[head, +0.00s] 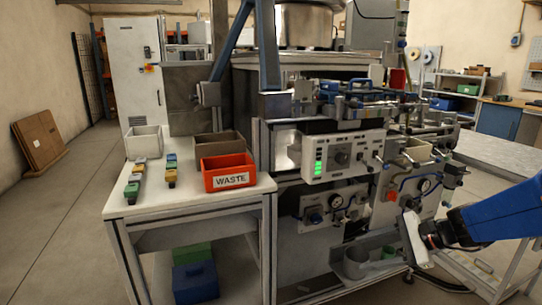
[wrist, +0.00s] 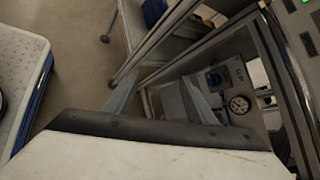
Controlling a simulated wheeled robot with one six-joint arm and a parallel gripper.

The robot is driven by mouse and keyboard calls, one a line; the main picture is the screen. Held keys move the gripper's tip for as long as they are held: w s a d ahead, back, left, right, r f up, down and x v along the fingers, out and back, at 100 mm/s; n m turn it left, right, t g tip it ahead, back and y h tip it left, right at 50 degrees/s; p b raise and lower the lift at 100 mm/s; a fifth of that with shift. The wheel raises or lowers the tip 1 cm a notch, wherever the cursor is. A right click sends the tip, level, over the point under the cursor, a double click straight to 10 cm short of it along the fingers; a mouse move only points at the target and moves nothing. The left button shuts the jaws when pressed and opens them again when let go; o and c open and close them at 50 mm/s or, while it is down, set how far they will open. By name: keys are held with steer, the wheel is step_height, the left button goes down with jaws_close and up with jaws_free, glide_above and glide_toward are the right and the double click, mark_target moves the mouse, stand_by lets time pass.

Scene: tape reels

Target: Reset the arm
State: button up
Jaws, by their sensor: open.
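My arm (head: 500,218), blue with a pale end, reaches in from the right edge of the head view, in front of the machine's lower right side. My gripper (wrist: 158,95) shows in the wrist view as two grey fingers standing apart beyond a dark bar and a white body. The fingers are open with nothing held between them. In the head view the arm's end is angled, and its fingers are hard to make out.
The machine (head: 340,160), with gauges and a green-lit panel, stands close to the arm. A white table (head: 135,208) at left carries a red WASTE bin (head: 228,171), other bins and small coloured blocks. Metal frame bars (wrist: 160,45) lie beyond the fingers.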

steer(key=s+a+n+g+h, duration=0.2)
steer(key=s+a+n+h, duration=0.15)
steer(key=s+n, duration=0.65)
steer(key=s+d+n+t+h, duration=0.2)
steer(key=s+d+n+h, duration=0.4)
steer(key=s, duration=0.3)
steer(key=shift+s+r, duration=0.25)
steer(key=shift+r, duration=0.15)
